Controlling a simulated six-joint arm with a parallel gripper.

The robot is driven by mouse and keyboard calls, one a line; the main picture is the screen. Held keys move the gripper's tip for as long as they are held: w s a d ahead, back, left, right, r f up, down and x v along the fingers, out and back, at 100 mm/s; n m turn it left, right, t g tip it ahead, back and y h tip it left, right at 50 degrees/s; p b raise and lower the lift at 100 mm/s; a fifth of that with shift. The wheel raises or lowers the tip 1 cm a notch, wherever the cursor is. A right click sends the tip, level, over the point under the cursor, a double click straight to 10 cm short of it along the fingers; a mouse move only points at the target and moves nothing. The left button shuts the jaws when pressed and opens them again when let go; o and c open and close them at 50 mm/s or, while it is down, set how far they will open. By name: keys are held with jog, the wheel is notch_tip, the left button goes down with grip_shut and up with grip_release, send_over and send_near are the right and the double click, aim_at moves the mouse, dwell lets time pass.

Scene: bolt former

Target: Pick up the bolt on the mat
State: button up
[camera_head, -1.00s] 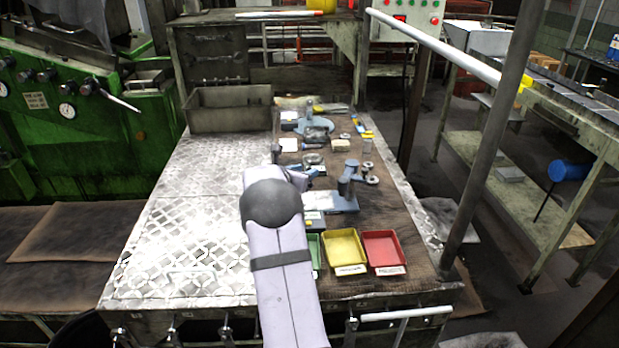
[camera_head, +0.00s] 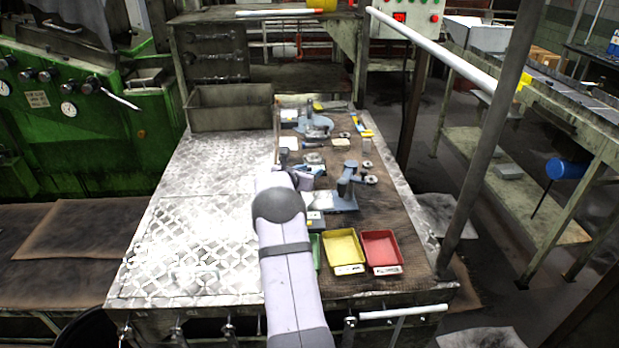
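The brown mat (camera_head: 395,222) covers the right side of the metal bench. I cannot make out the bolt for certain; the parts on the mat are very small here, and my arm covers some of it. My arm reaches up from the bottom of the picture to the mat's left edge. My gripper (camera_head: 285,158) is at its far end, small and dark, by the small metal parts (camera_head: 313,158). Its fingertips are too small and hidden to show whether they are open or shut, or hold anything.
A blue-grey stand (camera_head: 347,183) is right of my arm. Yellow (camera_head: 344,249) and red (camera_head: 382,250) trays sit at the front, with a green tray (camera_head: 315,250) partly hidden. A grey bin (camera_head: 230,110) stands at the back left. The bench's left half is clear.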

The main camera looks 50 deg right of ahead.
aim_at(309, 168)
grip_shut()
jog(key=shift+r, duration=0.1)
notch_tip(309, 168, up, 10)
jog(key=shift+f+b, duration=0.1)
jog(key=shift+b, duration=0.55)
